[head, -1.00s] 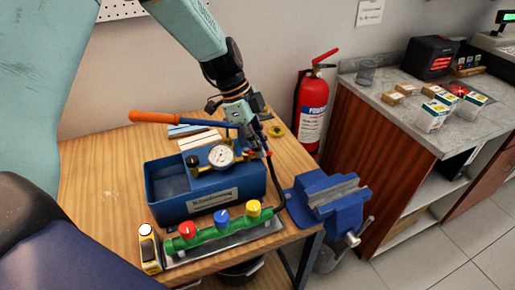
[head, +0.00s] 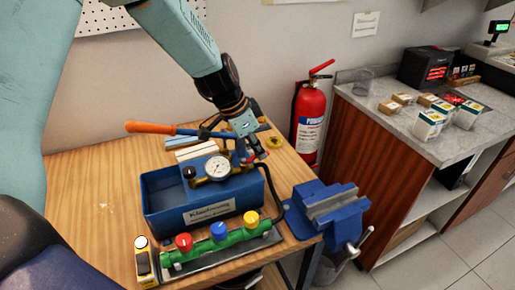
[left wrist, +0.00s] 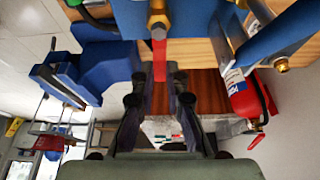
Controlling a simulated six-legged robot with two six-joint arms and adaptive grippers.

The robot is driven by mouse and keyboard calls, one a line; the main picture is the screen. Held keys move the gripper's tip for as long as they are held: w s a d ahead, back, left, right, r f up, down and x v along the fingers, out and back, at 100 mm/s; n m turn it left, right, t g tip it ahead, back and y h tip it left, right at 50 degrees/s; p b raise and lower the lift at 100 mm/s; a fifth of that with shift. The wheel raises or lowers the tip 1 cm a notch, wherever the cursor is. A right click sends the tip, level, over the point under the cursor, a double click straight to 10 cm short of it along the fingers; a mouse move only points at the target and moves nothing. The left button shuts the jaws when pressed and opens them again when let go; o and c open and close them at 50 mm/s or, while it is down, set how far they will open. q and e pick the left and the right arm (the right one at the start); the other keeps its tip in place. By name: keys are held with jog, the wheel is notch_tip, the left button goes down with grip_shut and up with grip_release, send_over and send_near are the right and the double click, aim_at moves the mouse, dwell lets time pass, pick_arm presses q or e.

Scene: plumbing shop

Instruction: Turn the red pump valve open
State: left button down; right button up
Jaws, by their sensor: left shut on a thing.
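The red pump valve (left wrist: 160,62) is a flat red lever below a brass fitting (left wrist: 157,22) in the left wrist view. My left gripper (left wrist: 160,84) is shut on this lever, with a dark finger on each side of it. In the head view my left gripper (head: 258,152) is at the right end of the blue test pump (head: 207,213), just right of the pressure gauge (head: 217,168). There the gripper mostly hides the valve. The pump has an orange-handled lever (head: 150,128) reaching left. My right gripper is not in view.
A green manifold (head: 200,252) with red, blue and yellow knobs lies in front of the pump. A yellow device (head: 144,262) stands at its left. A blue vise (head: 331,209) is at the bench's right edge. A red fire extinguisher (head: 310,118) stands behind. The bench's left side is clear.

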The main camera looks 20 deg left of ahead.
aim_at(241, 159)
pick_arm(q)
jog(key=shift+w+r, duration=0.1)
jog(key=shift+w, duration=0.05)
dwell(0.4)
jog(key=c, duration=1.4)
grip_release()
jog(key=shift+o, duration=0.2)
jog(key=v, duration=1.2)
jog(key=shift+s, duration=0.2)
jog(key=shift+d, duration=0.1)
